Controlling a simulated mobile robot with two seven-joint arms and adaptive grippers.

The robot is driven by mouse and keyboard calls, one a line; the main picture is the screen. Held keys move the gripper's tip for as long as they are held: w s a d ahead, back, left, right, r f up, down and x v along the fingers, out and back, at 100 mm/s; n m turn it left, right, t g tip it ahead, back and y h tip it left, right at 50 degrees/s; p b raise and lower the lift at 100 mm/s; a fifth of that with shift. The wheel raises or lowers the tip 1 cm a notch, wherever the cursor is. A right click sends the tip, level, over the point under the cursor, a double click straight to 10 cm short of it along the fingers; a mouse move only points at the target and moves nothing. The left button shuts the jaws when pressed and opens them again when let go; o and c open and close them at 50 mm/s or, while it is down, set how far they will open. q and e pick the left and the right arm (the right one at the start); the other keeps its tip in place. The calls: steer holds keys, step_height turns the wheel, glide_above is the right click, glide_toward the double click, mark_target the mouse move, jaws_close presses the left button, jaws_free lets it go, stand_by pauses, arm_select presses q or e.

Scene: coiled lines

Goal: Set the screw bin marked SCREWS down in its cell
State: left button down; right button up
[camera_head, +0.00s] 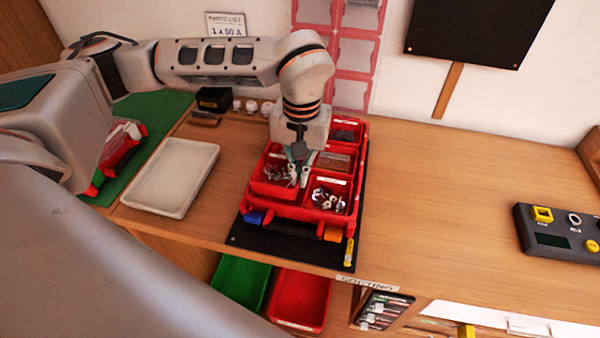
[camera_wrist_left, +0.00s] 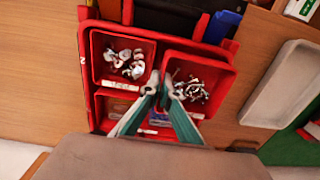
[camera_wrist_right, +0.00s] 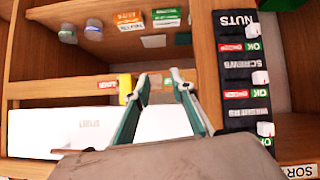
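The screw bin (camera_head: 268,186) is a small red open tray of loose screws at the front left of the red case (camera_head: 334,232). It also shows in the left wrist view (camera_wrist_left: 226,69), slightly skewed and seemingly raised against the case. Its marking is not legible. My left gripper (camera_head: 299,172) points down at the bin's inner side wall, with one finger on each side of that wall, and appears shut on it. The fingertips also show in the left wrist view (camera_wrist_left: 163,84). The cell floor beneath is hidden. My right gripper (camera_wrist_right: 159,80) is open and empty.
A bin of white-and-dark pieces (camera_head: 328,195) sits beside the screw bin. A pale empty tray (camera_head: 172,177) lies to the left, and a control box (camera_head: 560,232) to the right. Bare wood lies between case and box. A NUTS/SCREWS panel (camera_wrist_right: 245,80) shows in the right wrist view.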

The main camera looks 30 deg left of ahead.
arm_select(q)
steer(key=shift+f+b, duration=1.05)
steer(key=shift+f, duration=0.7)
stand_by(0.3)
steer(key=c, duration=2.2)
jaws_free()
steer(key=shift+s, duration=0.1)
step_height(320, 180, up, 12)
steer(key=shift+d+r, duration=0.1)
